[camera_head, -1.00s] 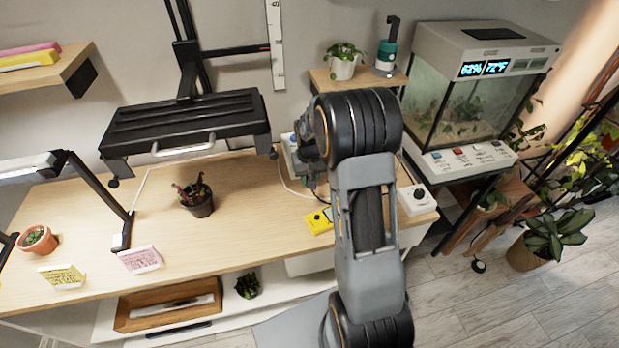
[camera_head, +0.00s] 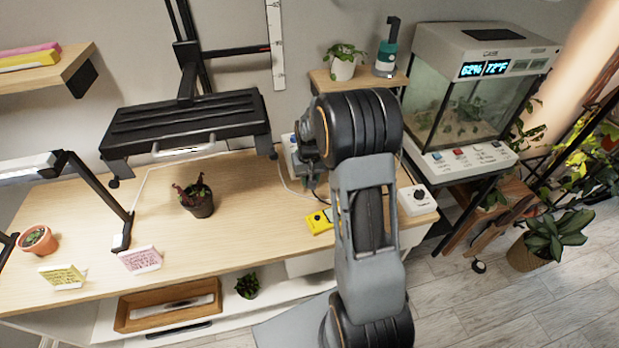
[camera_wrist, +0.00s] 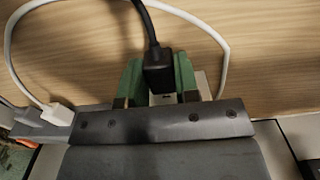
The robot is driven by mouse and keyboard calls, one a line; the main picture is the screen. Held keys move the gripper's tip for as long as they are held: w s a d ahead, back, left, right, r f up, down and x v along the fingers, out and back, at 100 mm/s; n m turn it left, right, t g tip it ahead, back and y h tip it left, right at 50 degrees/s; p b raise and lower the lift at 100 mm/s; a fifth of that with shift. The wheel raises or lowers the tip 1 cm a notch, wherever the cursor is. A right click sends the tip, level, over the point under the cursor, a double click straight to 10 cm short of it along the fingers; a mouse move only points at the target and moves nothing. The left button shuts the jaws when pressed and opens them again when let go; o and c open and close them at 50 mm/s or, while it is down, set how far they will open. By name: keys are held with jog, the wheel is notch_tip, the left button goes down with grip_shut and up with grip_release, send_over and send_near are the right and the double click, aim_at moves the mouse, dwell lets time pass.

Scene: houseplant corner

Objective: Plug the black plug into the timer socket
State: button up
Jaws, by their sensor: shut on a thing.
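In the wrist view, my gripper (camera_wrist: 158,78) has its two green fingers shut on either side of the black plug (camera_wrist: 157,72), whose black cord runs up and away. A small pale surface with a dark mark shows just beyond the plug; I cannot tell whether it is the timer socket or whether the plug touches it. In the head view, a white box with a round dark dial, which looks like the timer (camera_head: 416,199), sits at the right end of the table.
A white cable ends in a white plug (camera_wrist: 57,113) at a grey strip (camera_wrist: 35,125) left of my gripper. A yellow device (camera_head: 319,222) lies on the wooden table (camera_head: 240,235) near my arm. A potted plant (camera_head: 198,203) stands farther left, under a black lamp (camera_head: 187,122).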

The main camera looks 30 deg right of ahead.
jog(key=shift+w+d, duration=0.15)
jog(key=shift+w, duration=0.5)
dwell(0.6)
jog(key=o, duration=1)
jog(key=shift+r, duration=0.1)
notch_tip(320, 180, up, 14)
jog(key=shift+f, duration=0.2)
jog(key=s+a+r+n+t+p, duration=0.1)
jog(key=s+a, duration=0.4)
jog(key=s, duration=0.5)
jog(key=s+a+r+n+t+p, duration=0.1)
jog(key=s+a, duration=0.4)
jog(key=s, duration=0.5)
jog(key=shift+a+r+t, duration=0.15)
jog(key=shift+r+t, duration=0.55)
jog(key=shift+r, duration=0.05)
